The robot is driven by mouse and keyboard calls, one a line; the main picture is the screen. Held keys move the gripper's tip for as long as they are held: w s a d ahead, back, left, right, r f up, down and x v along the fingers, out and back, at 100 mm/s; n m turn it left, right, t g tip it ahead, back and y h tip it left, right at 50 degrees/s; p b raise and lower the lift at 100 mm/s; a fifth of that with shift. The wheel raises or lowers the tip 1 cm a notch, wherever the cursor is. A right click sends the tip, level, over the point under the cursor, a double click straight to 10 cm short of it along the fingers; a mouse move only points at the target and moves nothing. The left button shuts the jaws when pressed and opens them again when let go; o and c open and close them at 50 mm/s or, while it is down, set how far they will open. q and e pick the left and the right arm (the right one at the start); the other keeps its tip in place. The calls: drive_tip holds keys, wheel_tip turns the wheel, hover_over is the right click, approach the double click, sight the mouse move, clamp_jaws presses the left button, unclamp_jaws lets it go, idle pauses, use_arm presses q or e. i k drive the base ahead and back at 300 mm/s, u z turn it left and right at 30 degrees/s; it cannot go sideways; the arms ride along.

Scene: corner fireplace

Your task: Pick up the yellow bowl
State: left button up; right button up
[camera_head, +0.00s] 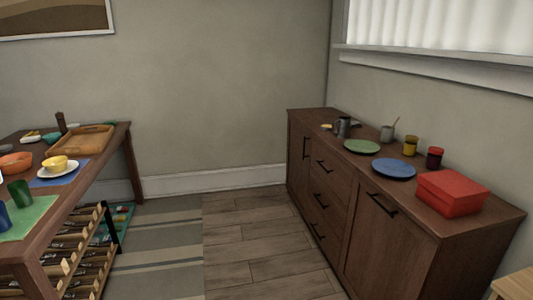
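The yellow bowl (56,162) is small and stands upright on a white plate (59,170) at the left of the view. The plate lies on a blue mat (68,178) on the wooden table (52,204). Neither of my grippers shows in the head view, so their state and their distance from the bowl cannot be seen.
An orange bowl (15,161), a wooden tray (80,140) and green and blue cups (20,193) stand around the yellow bowl. A dark wooden sideboard (375,235) with plates, jars and a red box (452,192) stands at right. The floor (262,240) between is clear.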

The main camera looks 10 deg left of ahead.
sight(56, 165)
drive_tip(key=u, duration=0.25)
drive_tip(key=i, duration=2.5)
drive_tip(key=u, duration=1.1)
drive_tip(key=i, duration=1.75)
drive_tip(key=u, duration=2)
drive_tip(key=i, duration=0.7)
drive_tip(key=u, duration=0.45)
